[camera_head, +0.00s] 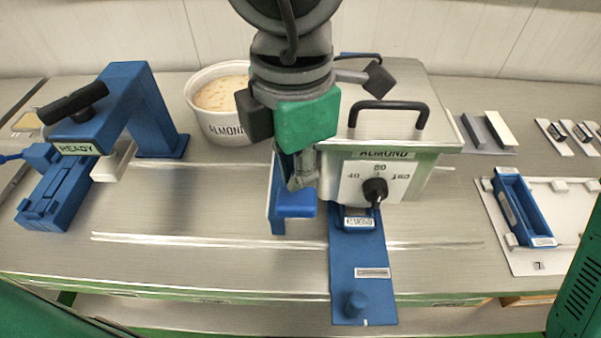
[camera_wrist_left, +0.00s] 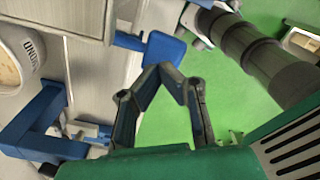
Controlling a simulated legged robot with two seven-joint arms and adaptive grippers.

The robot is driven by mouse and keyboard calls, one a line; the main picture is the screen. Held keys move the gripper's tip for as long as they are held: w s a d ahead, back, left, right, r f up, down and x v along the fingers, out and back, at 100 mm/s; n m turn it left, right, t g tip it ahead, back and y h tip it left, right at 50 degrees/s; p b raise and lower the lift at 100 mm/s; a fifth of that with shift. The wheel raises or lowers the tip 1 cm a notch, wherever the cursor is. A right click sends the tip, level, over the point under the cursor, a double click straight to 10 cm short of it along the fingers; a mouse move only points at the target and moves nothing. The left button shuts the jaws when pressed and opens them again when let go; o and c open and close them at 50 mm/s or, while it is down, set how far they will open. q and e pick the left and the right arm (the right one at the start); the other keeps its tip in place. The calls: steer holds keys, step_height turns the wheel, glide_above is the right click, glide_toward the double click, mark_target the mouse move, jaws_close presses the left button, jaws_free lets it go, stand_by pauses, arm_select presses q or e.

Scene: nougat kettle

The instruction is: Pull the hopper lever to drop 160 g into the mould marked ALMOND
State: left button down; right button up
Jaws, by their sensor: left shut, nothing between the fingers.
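The hopper has a front plate (camera_head: 365,180) marked ALMOND, with a black dial (camera_head: 375,190) and the numbers 40, 80 and 160 around it. I cannot tell exactly where the dial points. A blue paddle (camera_head: 294,211), seemingly the hopper lever, stands at the hopper's left; it shows in the left wrist view (camera_wrist_left: 163,50). A small blue mould (camera_head: 357,220) with a label sits under the hopper on a blue slide (camera_head: 360,258). My left gripper (camera_head: 297,182) is shut and empty, above the paddle in the head view. Contact cannot be told. My right gripper is not in view.
A white tub (camera_head: 212,108) marked ALMOND stands behind left. A blue press-like stand (camera_head: 150,115) with a READY label is at the left. A blue tray (camera_head: 522,207) lies on a white board at the right. Metal rails cross the bench; its front middle-left is clear.

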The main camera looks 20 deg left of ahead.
mark_target(297, 196)
arm_select(q)
steer(key=shift+a, duration=0.15)
steer(key=shift+d, duration=0.3)
steer(key=shift+d+f, duration=0.1)
steer(key=shift+f, duration=0.3)
steer(key=shift+a+f+b, duration=0.15)
steer(key=shift+f+b, duration=0.25)
steer(key=shift+f, duration=0.15)
steer(key=shift+a+f+b, duration=0.15)
steer(key=shift+f+b, duration=0.2)
steer(key=shift+f, duration=0.2)
steer(key=shift+d+f+b, duration=0.15)
steer(key=shift+f+b, duration=0.75)
steer(key=shift+f, duration=1.3)
steer(key=shift+p, duration=0.3)
